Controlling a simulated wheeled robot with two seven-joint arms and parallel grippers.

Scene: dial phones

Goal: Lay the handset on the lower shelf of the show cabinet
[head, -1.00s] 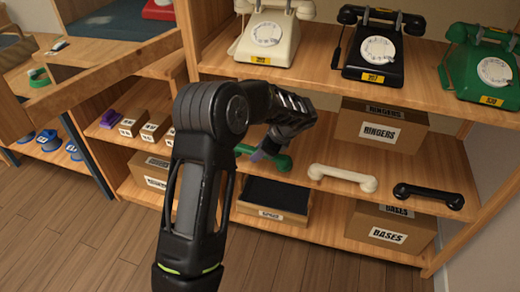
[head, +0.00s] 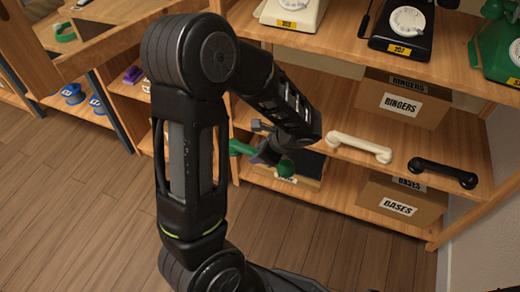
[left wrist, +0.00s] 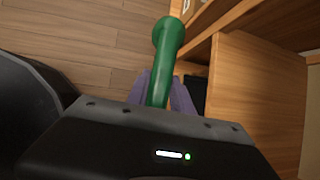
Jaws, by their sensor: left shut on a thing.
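My left gripper (head: 268,152) is shut around the middle of the green handset (head: 240,148). In the left wrist view the handset (left wrist: 168,38) runs between the purple finger pads (left wrist: 162,92), with its round end standing out beyond them. The handset appears just in front of the show cabinet's handset shelf (head: 400,155); whether it touches the edge I cannot tell. A cream handset (head: 360,147) and a black handset (head: 443,172) lie on that shelf, to the right. My right gripper is out of view.
Dial phones, one black (head: 400,28), stand on the shelf above. A ringers box (head: 405,100) sits behind the handsets, and a bases box (head: 398,200) below. Wooden floor (head: 110,200) is clear in front.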

